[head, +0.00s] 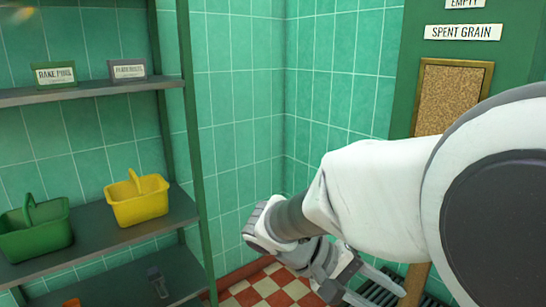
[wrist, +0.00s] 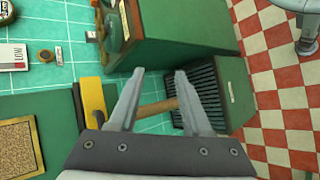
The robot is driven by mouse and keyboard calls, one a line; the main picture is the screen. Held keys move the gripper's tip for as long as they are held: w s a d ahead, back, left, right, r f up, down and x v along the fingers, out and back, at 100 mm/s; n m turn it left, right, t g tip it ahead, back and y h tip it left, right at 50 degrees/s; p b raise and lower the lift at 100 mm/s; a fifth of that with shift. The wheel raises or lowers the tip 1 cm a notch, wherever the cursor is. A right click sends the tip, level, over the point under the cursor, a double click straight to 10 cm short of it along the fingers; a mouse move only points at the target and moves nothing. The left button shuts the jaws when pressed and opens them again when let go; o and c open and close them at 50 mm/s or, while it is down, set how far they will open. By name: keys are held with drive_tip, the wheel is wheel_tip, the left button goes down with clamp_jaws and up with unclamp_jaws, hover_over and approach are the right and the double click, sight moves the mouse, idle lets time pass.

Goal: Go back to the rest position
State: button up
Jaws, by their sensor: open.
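The task names no object.
Green shelving at left holds a yellow basket (head: 138,203) and a green basket (head: 35,231). A cork board (head: 448,95) hangs under a "SPENT GRAIN" sign (head: 463,32).

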drive_tip(key=s+a+r+t+y, duration=0.35)
drive_tip(key=s+t+y, duration=0.4)
drive_tip(key=y, duration=0.35)
wheel_tip(320, 180, up, 17)
drive_tip(key=p, duration=1.7)
drive_tip(key=shift+a+m+g+p, duration=0.2)
drive_tip(key=shift+m+g+p, duration=0.15)
drive_tip(key=shift+m, duration=0.05)
